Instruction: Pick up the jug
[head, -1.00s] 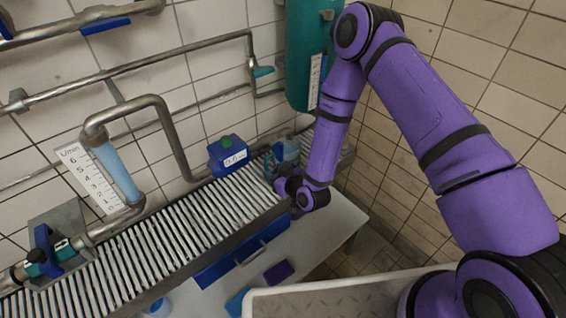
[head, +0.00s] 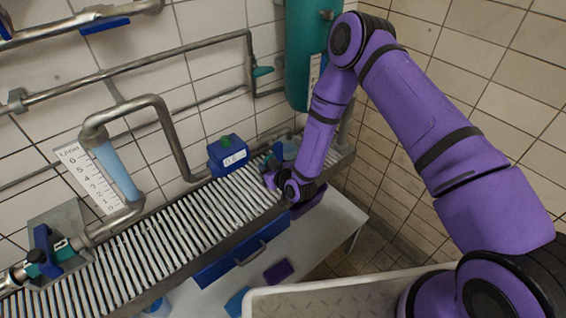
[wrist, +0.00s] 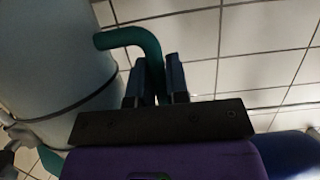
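The jug (head: 290,149) is pale blue-grey with a teal handle. It stands at the right end of the roller conveyor, partly hidden by my arm in the head view. In the wrist view its large pale body (wrist: 60,65) fills the left side, and its handle (wrist: 128,36) curves down between my fingers. My gripper (wrist: 157,78) has its two dark fingers close together, one on each side of the handle, with no clear gap showing. It looks shut on the handle. In the head view my gripper (head: 269,168) is low beside the jug, and the fingertips are hard to make out.
A teal cylinder (head: 303,60) hangs behind. Pipes and a flow gauge (head: 92,178) line the tiled wall. A grey table (head: 325,222) lies below.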

